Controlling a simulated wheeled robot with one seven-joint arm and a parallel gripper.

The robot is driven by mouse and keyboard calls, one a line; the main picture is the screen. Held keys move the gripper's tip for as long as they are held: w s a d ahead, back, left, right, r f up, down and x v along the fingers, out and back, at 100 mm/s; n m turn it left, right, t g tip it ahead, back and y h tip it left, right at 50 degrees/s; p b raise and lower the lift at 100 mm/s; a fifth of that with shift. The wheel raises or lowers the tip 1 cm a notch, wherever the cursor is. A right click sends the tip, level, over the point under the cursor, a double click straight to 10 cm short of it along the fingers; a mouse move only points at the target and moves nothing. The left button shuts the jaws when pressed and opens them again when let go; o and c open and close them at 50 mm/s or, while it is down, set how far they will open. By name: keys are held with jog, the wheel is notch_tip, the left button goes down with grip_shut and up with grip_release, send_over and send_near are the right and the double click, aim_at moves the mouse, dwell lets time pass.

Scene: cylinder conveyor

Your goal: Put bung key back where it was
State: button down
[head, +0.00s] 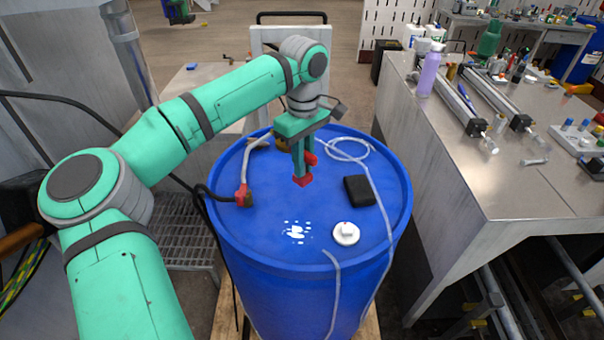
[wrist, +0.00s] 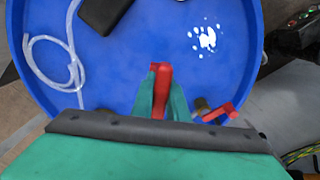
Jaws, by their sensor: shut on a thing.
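My gripper (head: 299,165) is shut on a red bung key and is above the blue drum (head: 270,245), left of the black box. The red bung key (head: 303,181) shows at the fingertips in the head view, partly hidden by the fingers. In the wrist view the bung key (wrist: 161,90) stands out between the teal fingers (wrist: 160,98). I cannot tell whether its lower end touches the drum lid. A white round bung cap (head: 346,233) sits on the front part of the lid.
A black box (head: 359,190) and a clear coiled hose (head: 348,150) lie on the lid. A red hose fitting (head: 242,196) is at its left edge. A grey workbench (head: 500,170) with tools and a purple bottle (head: 428,72) stands at right.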

jog(key=shift+w+a+f, duration=0.1)
jog(key=shift+w+f, duration=0.75)
jog(key=shift+f, duration=0.25)
jog(key=shift+w+f, duration=0.2)
jog(key=shift+f, duration=1.55)
jog(key=shift+f, duration=0.15)
jog(key=c, duration=1.7)
grip_release()
jog(key=shift+c, duration=0.2)
notch_tip(320, 180, up, 12)
jog(key=shift+r, duration=0.2)
jog(key=shift+s, duration=0.1)
